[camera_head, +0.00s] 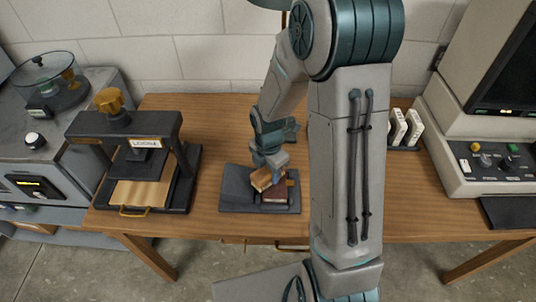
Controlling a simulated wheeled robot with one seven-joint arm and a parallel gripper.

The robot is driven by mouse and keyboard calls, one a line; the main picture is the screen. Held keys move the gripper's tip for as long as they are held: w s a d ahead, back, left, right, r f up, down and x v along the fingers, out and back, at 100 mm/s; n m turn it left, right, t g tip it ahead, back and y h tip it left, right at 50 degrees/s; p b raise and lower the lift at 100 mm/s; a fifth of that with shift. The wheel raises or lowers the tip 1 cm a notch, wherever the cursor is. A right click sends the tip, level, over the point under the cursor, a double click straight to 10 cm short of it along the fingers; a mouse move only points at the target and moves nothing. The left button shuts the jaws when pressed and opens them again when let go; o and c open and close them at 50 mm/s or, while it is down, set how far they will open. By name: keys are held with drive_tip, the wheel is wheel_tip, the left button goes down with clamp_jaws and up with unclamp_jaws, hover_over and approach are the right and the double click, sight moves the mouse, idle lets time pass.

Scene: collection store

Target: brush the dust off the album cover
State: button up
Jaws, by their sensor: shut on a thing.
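My gripper (267,166) is in the middle of the wooden table, pointing down and shut on a tan brush (261,180). The brush is small in this view, and its bristles cannot be made out. A dark red album (276,196) lies just below and to the right of the brush, on a dark grey mat or stand (237,200). The brush overlaps the album's upper left part. I cannot tell whether they touch. Part of the album is hidden by the brush, and dust on its cover cannot be made out.
A black press with a yellow knob (110,101) stands on the left of the wooden table (210,130). A white-labelled rack (405,130) stands behind my arm on the right. A beige machine with a screen (480,140) is at far right.

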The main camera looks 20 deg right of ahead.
wheel_tip(320, 180, up, 3)
drive_tip(key=shift+s+d+f+p, duration=0.1)
drive_tip(key=shift+p, duration=0.5)
drive_tip(key=shift+r+p, duration=1.9)
drive_tip(key=shift+r, duration=0.35)
